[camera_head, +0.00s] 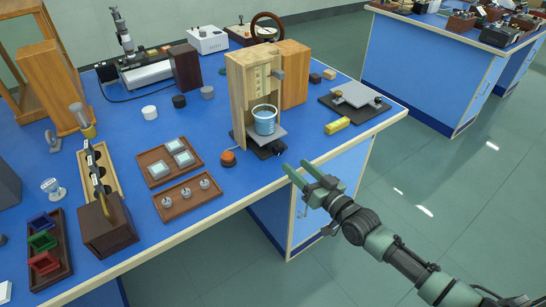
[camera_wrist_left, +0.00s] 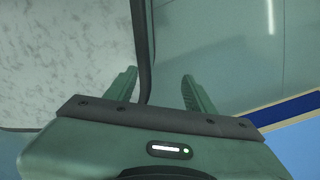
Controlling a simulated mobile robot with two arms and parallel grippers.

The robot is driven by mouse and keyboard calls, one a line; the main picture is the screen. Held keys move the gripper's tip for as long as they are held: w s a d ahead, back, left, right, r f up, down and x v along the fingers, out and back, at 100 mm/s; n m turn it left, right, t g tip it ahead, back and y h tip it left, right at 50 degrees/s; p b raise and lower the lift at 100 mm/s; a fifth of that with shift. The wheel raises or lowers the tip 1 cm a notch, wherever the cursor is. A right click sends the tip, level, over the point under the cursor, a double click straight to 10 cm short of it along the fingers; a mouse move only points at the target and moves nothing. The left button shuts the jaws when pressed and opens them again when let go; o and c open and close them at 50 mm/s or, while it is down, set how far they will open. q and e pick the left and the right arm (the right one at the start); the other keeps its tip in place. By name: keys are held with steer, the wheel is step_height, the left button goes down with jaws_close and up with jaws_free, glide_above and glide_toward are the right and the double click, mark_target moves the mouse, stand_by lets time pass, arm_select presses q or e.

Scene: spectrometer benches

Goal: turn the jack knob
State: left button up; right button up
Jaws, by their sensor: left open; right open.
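A small jack with a grey top plate (camera_head: 270,133) and a dark base stands at the front of an open wooden cabinet (camera_head: 241,92). A glass beaker of blue liquid (camera_head: 265,121) stands on its plate. A second low grey platform (camera_head: 351,93) with a small dark knob (camera_head: 378,101) sits on a dark board to the right. My right gripper (camera_head: 296,167) is open and empty, just off the bench's front edge, in front of the beaker jack and apart from it. My left gripper (camera_wrist_left: 160,88) shows only in the left wrist view, open and empty.
Wooden trays (camera_head: 187,199) hold small parts further left. Floor is free right of the blue bench (camera_head: 220,182).

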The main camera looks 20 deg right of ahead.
mark_target(280, 151)
steer(key=x, duration=0.7)
steer(key=shift+w+a, duration=0.1)
steer(key=shift+w, duration=0.25)
jaws_close()
